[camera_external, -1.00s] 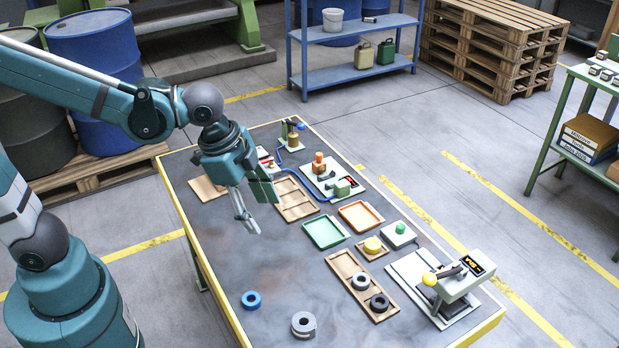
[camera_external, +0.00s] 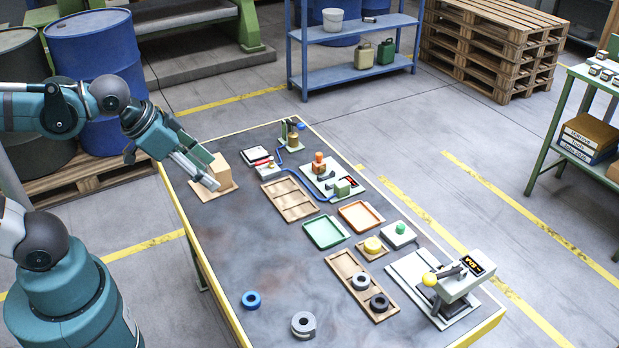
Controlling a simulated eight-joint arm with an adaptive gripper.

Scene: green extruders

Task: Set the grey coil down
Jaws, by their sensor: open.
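A grey coil (camera_external: 303,324) lies flat on the dark table top near its front edge. A lighter grey ring (camera_external: 360,281) and a dark ring (camera_external: 379,302) lie in the long wooden tray (camera_external: 345,262). A blue ring (camera_external: 251,299) lies on the table to the left of the grey coil.
A press-like device (camera_external: 457,286) stands at the right edge. Another wooden tray (camera_external: 290,199) lies behind. The table's left front area is mostly bare.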

